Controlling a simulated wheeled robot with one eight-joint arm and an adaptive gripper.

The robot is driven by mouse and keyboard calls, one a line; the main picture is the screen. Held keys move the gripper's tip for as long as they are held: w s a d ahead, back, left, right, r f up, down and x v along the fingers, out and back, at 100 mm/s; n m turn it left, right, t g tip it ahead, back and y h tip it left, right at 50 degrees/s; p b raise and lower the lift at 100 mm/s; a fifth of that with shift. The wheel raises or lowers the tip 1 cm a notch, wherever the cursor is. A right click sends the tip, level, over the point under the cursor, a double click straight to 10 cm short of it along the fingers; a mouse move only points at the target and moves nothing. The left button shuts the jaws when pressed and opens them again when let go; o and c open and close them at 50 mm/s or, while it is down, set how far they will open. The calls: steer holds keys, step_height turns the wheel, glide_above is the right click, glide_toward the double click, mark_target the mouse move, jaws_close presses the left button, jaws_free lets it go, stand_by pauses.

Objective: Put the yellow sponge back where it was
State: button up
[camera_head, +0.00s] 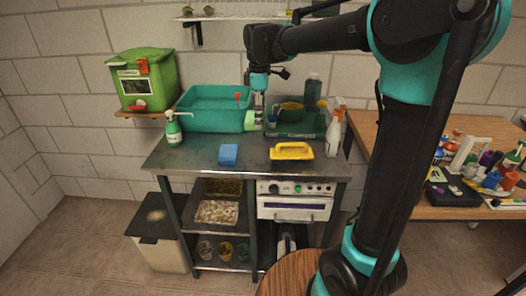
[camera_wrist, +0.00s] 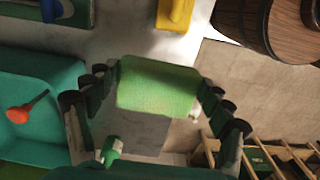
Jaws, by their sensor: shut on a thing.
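My gripper (camera_head: 258,112) is above the back of the steel counter, at the right end of the teal basin. It is shut on a sponge (camera_wrist: 158,88), which shows a yellow-green face between the fingers in the wrist view. In the head view only a small pale green part of it shows, so its full colour is hard to tell. A yellow tray-like holder (camera_head: 292,151) lies on the counter to the front right, apart from my gripper; it also shows at the top of the wrist view (camera_wrist: 175,14).
A blue sponge (camera_head: 228,154) lies on the counter (camera_head: 200,155). The teal basin (camera_head: 205,118) stands behind it. A soap bottle (camera_head: 173,132) is at left, a spray bottle (camera_head: 335,132) at right. A dark green tray (camera_head: 296,128) holds several things at the back right.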

mark_target(260, 158)
step_height(260, 158, down, 14)
steer(key=shift+a+r, duration=0.1)
stand_by(0.4)
steer(key=o, duration=1.1)
step_height(260, 158, up, 12)
steer(key=shift+s, duration=0.1)
